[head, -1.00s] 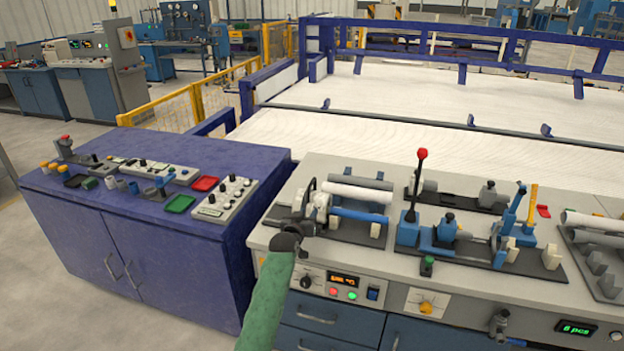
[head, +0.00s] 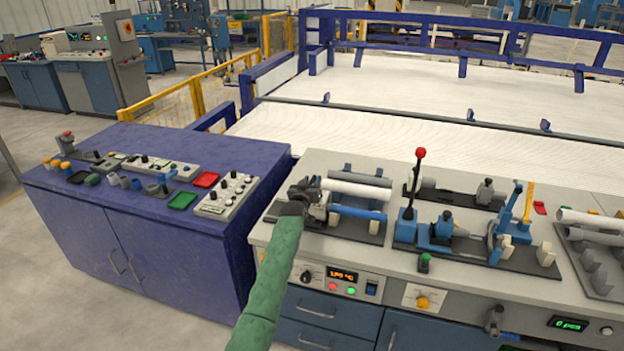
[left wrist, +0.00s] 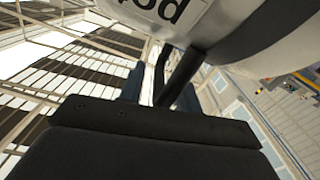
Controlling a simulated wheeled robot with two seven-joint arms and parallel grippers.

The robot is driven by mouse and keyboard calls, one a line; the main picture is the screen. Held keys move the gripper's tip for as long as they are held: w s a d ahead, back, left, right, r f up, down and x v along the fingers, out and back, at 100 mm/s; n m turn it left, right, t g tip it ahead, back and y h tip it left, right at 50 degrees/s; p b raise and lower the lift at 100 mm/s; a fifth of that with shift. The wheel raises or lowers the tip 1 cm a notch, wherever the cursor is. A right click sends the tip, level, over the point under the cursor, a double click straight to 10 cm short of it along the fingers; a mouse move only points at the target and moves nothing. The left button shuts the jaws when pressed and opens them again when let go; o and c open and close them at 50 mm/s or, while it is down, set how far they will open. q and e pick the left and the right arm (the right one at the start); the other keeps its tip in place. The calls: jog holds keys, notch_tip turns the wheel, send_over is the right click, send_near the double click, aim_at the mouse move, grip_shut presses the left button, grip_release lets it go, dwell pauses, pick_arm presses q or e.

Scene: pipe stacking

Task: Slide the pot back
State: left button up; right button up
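The pot (head: 318,206) is a small pale rounded body at the left end of a dark fixture plate on the bench. In the left wrist view the pot (left wrist: 250,25) fills the top, with an upside-down label, and dark handle bars (left wrist: 182,78) run down from it. My left gripper (head: 298,200) is at the pot's left side and partly covers it. In the left wrist view, the fingers of my left gripper (left wrist: 162,92) look apart, with a handle bar between them. Contact is unclear. My right gripper is not in view.
A white pipe (head: 356,189) and a blue pipe (head: 358,212) lie right of the pot. A blue clamping jig with a red-knobbed lever (head: 420,153) stands further right. A purple cabinet (head: 130,225) with control boxes stands left, across a narrow gap.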

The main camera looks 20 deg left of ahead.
pick_arm(q)
jog(key=shift+w, duration=0.4)
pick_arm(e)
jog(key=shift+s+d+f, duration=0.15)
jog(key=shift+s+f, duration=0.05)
pick_arm(q)
grip_shut()
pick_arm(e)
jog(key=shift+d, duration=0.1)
pick_arm(q)
jog(key=shift+a, duration=0.1)
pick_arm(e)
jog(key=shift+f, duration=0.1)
